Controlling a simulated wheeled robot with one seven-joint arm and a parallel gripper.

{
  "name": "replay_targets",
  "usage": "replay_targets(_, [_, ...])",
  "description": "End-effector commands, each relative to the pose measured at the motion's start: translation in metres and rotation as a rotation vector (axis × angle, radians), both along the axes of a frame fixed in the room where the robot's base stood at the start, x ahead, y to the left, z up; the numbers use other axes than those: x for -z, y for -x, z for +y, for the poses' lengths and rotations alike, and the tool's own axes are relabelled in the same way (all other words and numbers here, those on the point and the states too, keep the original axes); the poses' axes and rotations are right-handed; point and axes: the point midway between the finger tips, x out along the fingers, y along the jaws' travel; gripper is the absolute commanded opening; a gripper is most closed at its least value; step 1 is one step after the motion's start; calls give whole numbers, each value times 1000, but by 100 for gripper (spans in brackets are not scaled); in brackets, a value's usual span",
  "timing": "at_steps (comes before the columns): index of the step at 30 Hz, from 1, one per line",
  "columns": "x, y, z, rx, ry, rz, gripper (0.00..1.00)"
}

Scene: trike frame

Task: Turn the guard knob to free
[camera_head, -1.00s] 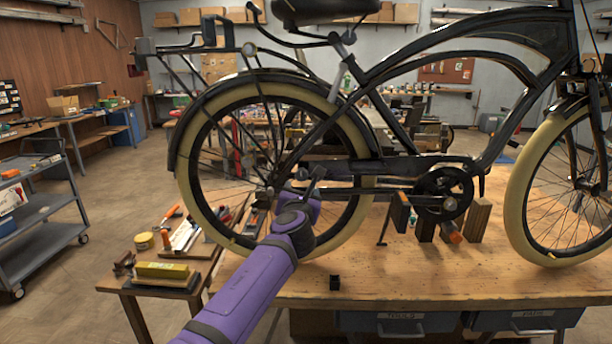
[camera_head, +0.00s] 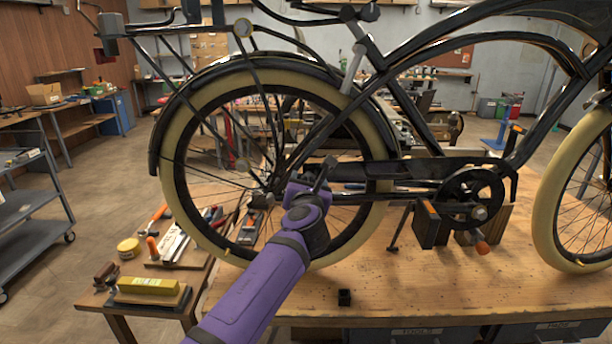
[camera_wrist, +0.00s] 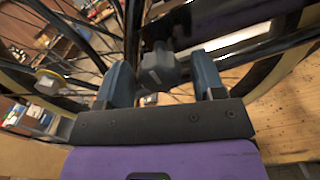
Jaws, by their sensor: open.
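A dark, blocky knob (camera_wrist: 158,72) shows in the wrist view beside the bike's frame tubes. I take it for the guard knob; its marking is too small to read. My gripper (camera_wrist: 161,64) is open, with one blue-grey finger on each side of the knob. A gap shows on the right; I cannot tell whether the left finger touches it. In the head view my purple wrist (camera_head: 306,208) is in front of the rear wheel (camera_head: 172,135), near the hub and chain guard (camera_head: 415,168). The fingers cannot be made out clearly there.
The bike stands over a wooden workbench (camera_head: 440,285). A side table at left holds a yellow block (camera_head: 148,286) and tools. Frame tubes and spokes crowd my gripper. Floor at left is open beside a grey cart (camera_head: 30,207).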

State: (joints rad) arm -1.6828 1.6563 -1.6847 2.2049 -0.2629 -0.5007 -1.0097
Motion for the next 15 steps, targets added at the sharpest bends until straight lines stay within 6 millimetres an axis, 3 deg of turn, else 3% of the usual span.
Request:
replay_targets(12, [0, 3, -2, -1, 0, 0, 63])
replay_targets(13, [0, 3, -2, -1, 0, 0, 60])
replay_targets(15, [0, 3, -2, -1, 0, 0, 44])
